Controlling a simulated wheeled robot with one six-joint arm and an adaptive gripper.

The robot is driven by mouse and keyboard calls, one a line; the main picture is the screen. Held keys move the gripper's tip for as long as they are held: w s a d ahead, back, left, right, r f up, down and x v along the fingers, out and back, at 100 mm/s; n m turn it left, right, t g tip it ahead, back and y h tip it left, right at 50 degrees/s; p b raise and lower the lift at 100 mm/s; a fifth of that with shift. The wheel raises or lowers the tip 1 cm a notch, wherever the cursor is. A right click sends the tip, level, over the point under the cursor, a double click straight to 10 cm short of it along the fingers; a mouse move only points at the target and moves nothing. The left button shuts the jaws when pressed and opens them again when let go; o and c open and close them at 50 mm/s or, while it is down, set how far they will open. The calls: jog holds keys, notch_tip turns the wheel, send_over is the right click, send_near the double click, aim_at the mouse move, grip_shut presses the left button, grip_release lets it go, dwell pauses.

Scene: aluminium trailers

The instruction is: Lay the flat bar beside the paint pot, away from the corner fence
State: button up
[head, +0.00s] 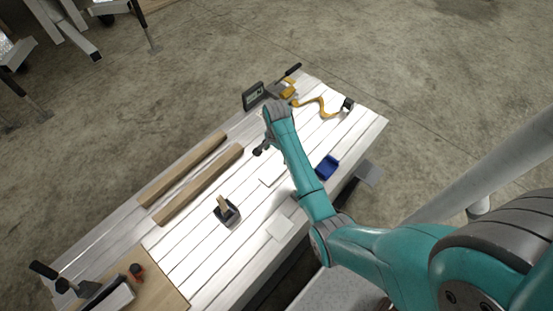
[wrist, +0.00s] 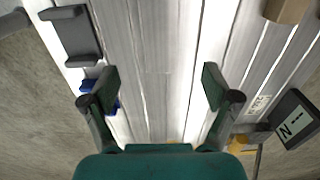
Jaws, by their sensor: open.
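The paint pot (head: 232,218) looks like a small dark container with a wooden handle standing in it, near the middle of the slatted bench. A pale flat piece (head: 272,175), which may be the flat bar, lies beside my arm and hardly stands out from the bench. Another pale flat piece (head: 280,227) lies near the bench's near edge. I cannot tell which thing is the corner fence. My gripper (head: 262,148) is above the bench, up and right of the pot. In the wrist view my gripper (wrist: 160,95) is open and empty, with bare slats between its fingers.
Two long wooden bars (head: 200,184) lie along the far side. A digital display (head: 253,95) and a yellow tool (head: 320,104) are at the right end, a blue tray (head: 327,167) near my arm. A grey channel-shaped piece (wrist: 72,35) shows in the wrist view. Tools occupy the left end.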

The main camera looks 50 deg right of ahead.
jog(key=shift+r, duration=0.5)
jog(key=shift+f, duration=0.1)
